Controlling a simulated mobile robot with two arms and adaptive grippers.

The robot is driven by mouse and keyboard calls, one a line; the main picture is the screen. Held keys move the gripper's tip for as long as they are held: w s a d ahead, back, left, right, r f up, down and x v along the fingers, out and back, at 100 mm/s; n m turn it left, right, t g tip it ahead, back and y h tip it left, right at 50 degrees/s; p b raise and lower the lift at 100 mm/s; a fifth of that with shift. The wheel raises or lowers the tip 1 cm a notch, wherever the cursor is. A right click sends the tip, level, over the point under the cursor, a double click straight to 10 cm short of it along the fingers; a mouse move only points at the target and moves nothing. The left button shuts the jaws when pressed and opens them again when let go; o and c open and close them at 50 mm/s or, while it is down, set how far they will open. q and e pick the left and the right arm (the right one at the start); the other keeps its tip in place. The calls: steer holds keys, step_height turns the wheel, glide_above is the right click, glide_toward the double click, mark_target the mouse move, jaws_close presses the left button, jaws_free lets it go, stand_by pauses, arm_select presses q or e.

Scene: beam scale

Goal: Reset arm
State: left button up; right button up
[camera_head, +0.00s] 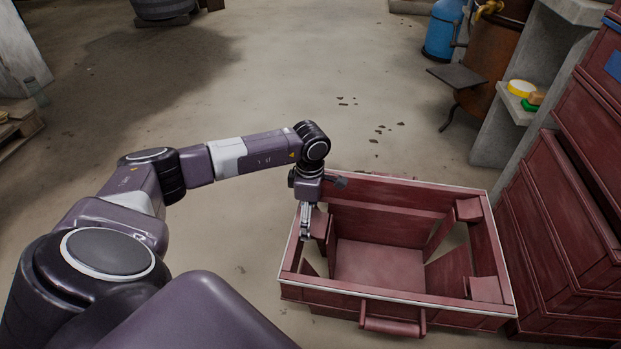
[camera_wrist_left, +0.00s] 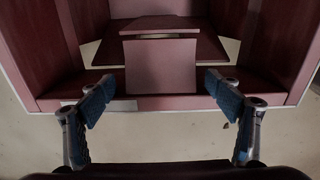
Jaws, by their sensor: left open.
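My left gripper (camera_head: 306,222) points down at the left side of an open dark-red crate (camera_head: 395,298). In the left wrist view its two blue-padded fingers (camera_wrist_left: 162,98) are spread wide apart. A pinkish-red block of the crate (camera_wrist_left: 160,68) shows beyond and between them, and I see no grip on it. Whether the fingers touch the crate's rim cannot be told. My right gripper is in neither view.
Stacked dark-red crates (camera_head: 553,225) stand close on the right. Behind them are a grey shelf (camera_head: 508,102) with small yellow and green items, a rusty barrel (camera_head: 497,50) and a blue gas bottle (camera_head: 443,30). The concrete floor (camera_head: 260,75) beyond my arm is largely clear.

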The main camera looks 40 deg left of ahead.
arm_select(q)
step_height(320, 180, up, 9)
steer(key=shift+w+r, duration=0.1)
steer(key=shift+w, duration=0.05)
